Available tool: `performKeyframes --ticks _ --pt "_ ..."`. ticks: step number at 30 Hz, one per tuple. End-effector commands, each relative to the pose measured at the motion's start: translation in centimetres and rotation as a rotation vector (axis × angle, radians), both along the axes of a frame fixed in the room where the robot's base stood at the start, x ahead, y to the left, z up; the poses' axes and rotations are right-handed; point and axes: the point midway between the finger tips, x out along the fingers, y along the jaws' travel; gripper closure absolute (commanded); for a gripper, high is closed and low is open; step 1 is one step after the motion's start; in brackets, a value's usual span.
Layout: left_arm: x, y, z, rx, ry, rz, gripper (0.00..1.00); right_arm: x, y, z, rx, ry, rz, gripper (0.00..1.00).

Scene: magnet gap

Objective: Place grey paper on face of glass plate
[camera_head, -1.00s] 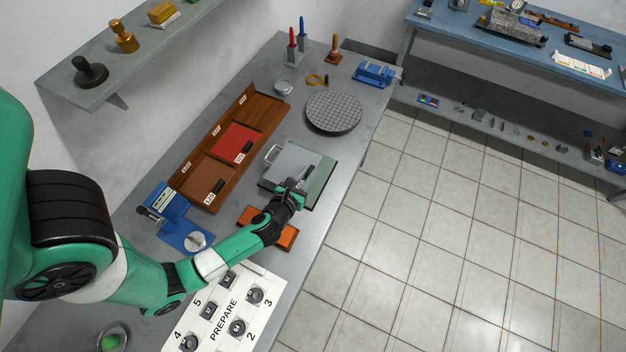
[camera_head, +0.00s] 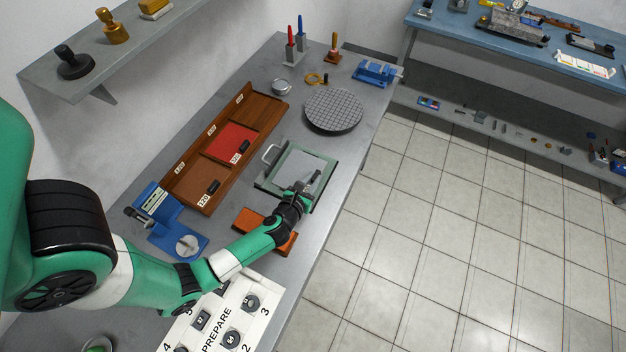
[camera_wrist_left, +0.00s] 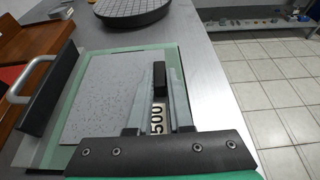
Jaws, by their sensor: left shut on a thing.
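The grey paper (camera_head: 300,166) is a speckled sheet with a black tab and a "500" label. It lies over the glass plate (camera_head: 268,183), with green plate margin showing around it. In the left wrist view the paper (camera_wrist_left: 102,95) looks flat and roughly parallel to the plate (camera_wrist_left: 48,150); I cannot tell whether it touches the glass. My left gripper (camera_head: 304,187) is shut on the paper's black tab, which shows between the fingers in the left wrist view (camera_wrist_left: 160,76). My right gripper is not in view.
A metal handle (camera_head: 268,153) stands at the plate's left side. A wooden tray (camera_head: 190,182) with brown and red sheets lies left of it. An orange-brown block (camera_head: 250,217) is under my left forearm. A round gridded disc (camera_head: 333,110) sits beyond the plate. The table edge is close on the right.

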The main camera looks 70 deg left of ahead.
Motion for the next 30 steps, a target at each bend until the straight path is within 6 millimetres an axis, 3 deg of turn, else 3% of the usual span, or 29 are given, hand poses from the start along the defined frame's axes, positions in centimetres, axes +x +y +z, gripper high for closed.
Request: performKeyframes --ticks 1,2,7,19,30 --pt "0.0 0.0 -0.3 0.0 0.0 0.0 1.0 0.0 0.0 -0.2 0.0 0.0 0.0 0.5" --pt "0.0 0.0 -0.3 0.0 0.0 0.0 0.8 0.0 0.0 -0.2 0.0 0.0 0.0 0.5" --pt "0.0 0.0 -0.2 0.0 0.0 0.0 0.51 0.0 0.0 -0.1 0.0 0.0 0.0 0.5" --pt "-0.5 -0.6 0.4 -0.001 0.003 -0.003 0.51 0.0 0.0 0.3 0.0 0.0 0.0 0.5" --pt "-6.3 -6.1 3.8 0.001 0.002 -0.01 0.51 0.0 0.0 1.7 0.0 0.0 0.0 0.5"
